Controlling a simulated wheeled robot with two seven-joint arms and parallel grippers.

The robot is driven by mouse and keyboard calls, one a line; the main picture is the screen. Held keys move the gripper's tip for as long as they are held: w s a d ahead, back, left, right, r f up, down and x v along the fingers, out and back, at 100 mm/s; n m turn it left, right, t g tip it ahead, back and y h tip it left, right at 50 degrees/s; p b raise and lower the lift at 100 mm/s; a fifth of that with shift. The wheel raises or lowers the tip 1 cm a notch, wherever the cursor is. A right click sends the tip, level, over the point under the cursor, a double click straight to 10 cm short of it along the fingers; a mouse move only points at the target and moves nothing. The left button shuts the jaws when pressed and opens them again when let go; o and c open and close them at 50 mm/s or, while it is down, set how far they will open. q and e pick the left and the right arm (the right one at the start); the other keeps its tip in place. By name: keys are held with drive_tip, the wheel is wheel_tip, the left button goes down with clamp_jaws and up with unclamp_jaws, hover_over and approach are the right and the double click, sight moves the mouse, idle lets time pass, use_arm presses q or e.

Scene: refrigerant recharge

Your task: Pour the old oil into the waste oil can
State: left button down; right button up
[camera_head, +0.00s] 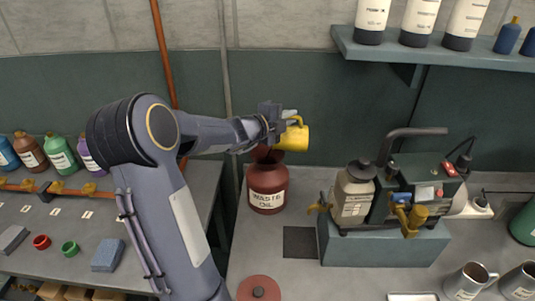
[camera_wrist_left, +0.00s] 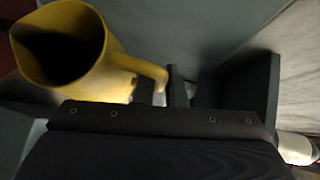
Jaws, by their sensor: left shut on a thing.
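The waste oil can (camera_head: 267,188) is a dark red can with a "WASTE OIL" label, standing on the grey counter. My left gripper (camera_head: 285,118) is shut on the handle of a yellow jug (camera_head: 293,138), above and slightly right of the can's mouth. The jug is tilted in the head view. In the left wrist view, the yellow jug (camera_wrist_left: 62,55) shows its dark opening, and its handle runs to the gripper (camera_wrist_left: 178,90). Whether oil is in the jug or flowing cannot be told. A dark red funnel-like top on the can is partly hidden by the arm and jug. My right gripper is not in view.
A pump unit with a bottle (camera_head: 353,194) stands right of the can. Steel mugs (camera_head: 467,281) are at the front right. A round red lid (camera_head: 258,289) lies in front. Several coloured bottles (camera_head: 60,153) line the left bench. A shelf (camera_head: 440,52) hangs at upper right.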

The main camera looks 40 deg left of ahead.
use_arm(q)
drive_tip(key=shift+s+a+r+n+t, duration=0.25)
drive_tip(key=shift+s+a+n+t, duration=0.4)
drive_tip(key=shift+a+t, duration=0.1)
idle(0.6)
drive_tip(key=shift+s+a+r+n+t, duration=0.1)
drive_tip(key=shift+s+a+n+t, duration=0.15)
drive_tip(key=shift+a, duration=0.05)
drive_tip(key=s+a+f+n+t+y, duration=0.1)
drive_tip(key=s+a+n+t+y, duration=0.1)
drive_tip(key=s+a+n+t, duration=0.3)
drive_tip(key=a+n, duration=0.1)
drive_tip(key=n, duration=0.1)
drive_tip(key=shift+s+a+f+n+t, duration=0.15)
drive_tip(key=shift+s+f+n+t, duration=0.15)
drive_tip(key=shift+s+f, duration=0.1)
idle(0.5)
idle(0.7)
